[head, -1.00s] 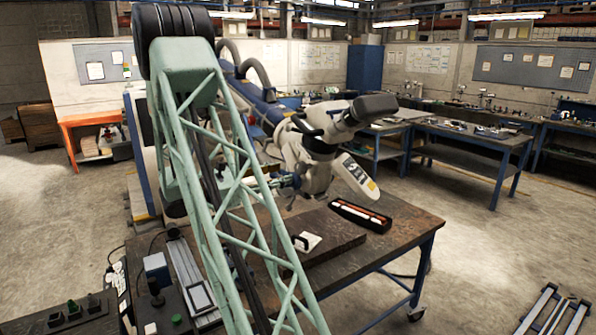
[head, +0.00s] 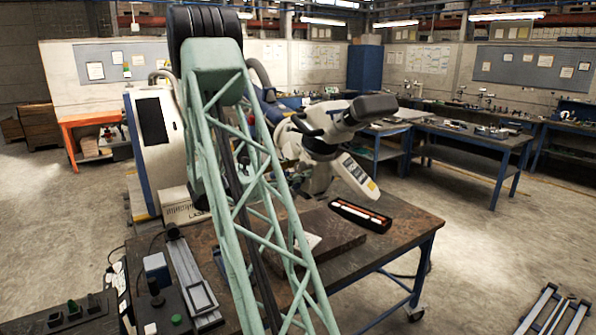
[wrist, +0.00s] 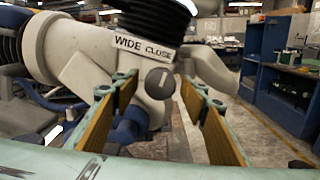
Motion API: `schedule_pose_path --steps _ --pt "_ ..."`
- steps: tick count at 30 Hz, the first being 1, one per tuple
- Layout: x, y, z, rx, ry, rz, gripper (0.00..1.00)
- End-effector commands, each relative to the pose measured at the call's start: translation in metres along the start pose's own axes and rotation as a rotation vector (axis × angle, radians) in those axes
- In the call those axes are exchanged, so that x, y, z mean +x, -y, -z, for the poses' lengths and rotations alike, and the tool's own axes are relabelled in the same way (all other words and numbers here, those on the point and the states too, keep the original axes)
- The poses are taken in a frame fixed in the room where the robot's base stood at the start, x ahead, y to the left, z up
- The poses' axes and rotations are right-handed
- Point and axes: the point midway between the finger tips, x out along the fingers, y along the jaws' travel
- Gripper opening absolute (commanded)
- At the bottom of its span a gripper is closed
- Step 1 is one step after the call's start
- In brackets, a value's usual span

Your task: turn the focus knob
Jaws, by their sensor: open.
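The microscope head (head: 318,152), cream with a dark eyepiece end, hangs over the workbench (head: 385,252) in the head view. In the wrist view its pale body (wrist: 88,55) fills the upper left and bears the words WIDE and CLOSE. A round dark grey knob (wrist: 160,83) with a light line sits just below these words. My gripper (wrist: 158,92) is open and empty, its tan-padded fingers pointing at the knob from either side in the picture. Whether the fingertips reach alongside the knob, I cannot tell. In the head view my green lattice arm hides the gripper.
A black tray with orange and white items (head: 360,214) lies on the workbench. A white cabinet (head: 157,140) stands behind my arm. A blue rounded part (wrist: 130,128) shows below the knob, near the left finger. Floor to the right is mostly clear.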

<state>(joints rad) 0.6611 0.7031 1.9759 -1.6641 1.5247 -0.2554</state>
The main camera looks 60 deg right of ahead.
Motion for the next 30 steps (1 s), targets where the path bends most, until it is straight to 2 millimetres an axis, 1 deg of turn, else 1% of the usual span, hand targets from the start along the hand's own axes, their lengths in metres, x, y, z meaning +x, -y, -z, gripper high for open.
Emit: schedule_pose_path --steps 6,14,23,30 --pt "-0.0002 -0.0001 0.0001 0.000 0.000 0.000 0.40" --pt "-0.0003 -0.0001 0.0001 0.000 0.000 0.000 0.17" --pt "-0.0003 -0.0001 -0.0004 -0.013 0.000 0.000 0.17" --pt "-0.0003 -0.0002 -0.0012 -0.072 -0.001 0.000 0.17"
